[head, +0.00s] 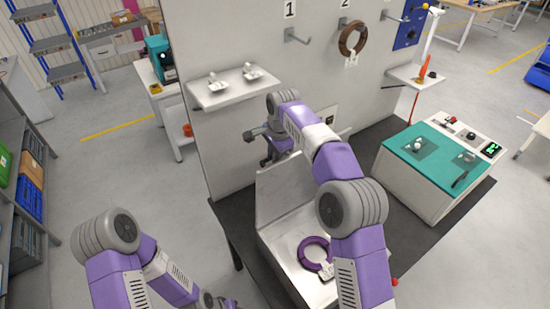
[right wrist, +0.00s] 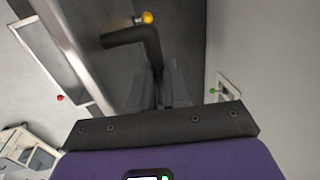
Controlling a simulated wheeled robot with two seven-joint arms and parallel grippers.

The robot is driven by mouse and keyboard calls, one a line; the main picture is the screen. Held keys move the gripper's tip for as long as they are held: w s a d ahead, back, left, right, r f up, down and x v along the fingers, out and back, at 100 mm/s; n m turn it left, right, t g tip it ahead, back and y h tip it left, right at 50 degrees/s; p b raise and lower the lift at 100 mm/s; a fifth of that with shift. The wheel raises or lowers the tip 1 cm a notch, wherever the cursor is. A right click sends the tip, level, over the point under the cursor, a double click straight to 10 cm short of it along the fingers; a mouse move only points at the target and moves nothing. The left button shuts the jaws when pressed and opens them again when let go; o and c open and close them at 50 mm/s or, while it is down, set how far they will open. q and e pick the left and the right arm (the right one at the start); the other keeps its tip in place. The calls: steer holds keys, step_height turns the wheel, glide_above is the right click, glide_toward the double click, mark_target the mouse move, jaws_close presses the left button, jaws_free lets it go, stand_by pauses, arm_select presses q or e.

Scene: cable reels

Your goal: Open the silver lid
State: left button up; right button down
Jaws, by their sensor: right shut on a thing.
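The silver lid (head: 283,192) stands raised, close to upright, at the back of an open silver box (head: 275,240) in the head view. A purple ring-shaped reel (head: 313,252) with a small tag lies inside the box. My right gripper (head: 268,157) is at the lid's upper left edge, partly hidden by my arm. In the right wrist view its fingers (right wrist: 160,88) are shut on a dark bent handle bar (right wrist: 135,37). My left arm is low at the left, and its gripper is not in view.
A grey upright panel (head: 235,140) rises close behind the lid, with a white shelf (head: 233,87) and a brown reel (head: 352,38) on a hook. A teal-topped console (head: 430,155) stands to the right. Open floor lies to the left.

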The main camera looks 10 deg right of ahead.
steer(key=shift+f, duration=0.4)
steer(key=c, duration=1.4)
jaws_free()
steer(key=shift+o, duration=1.4)
steer(key=shift+w, duration=0.25)
steer(key=shift+r, duration=0.1)
steer(key=v, duration=0.7)
steer(key=shift+r, duration=0.35)
steer(key=shift+s+f, duration=0.1)
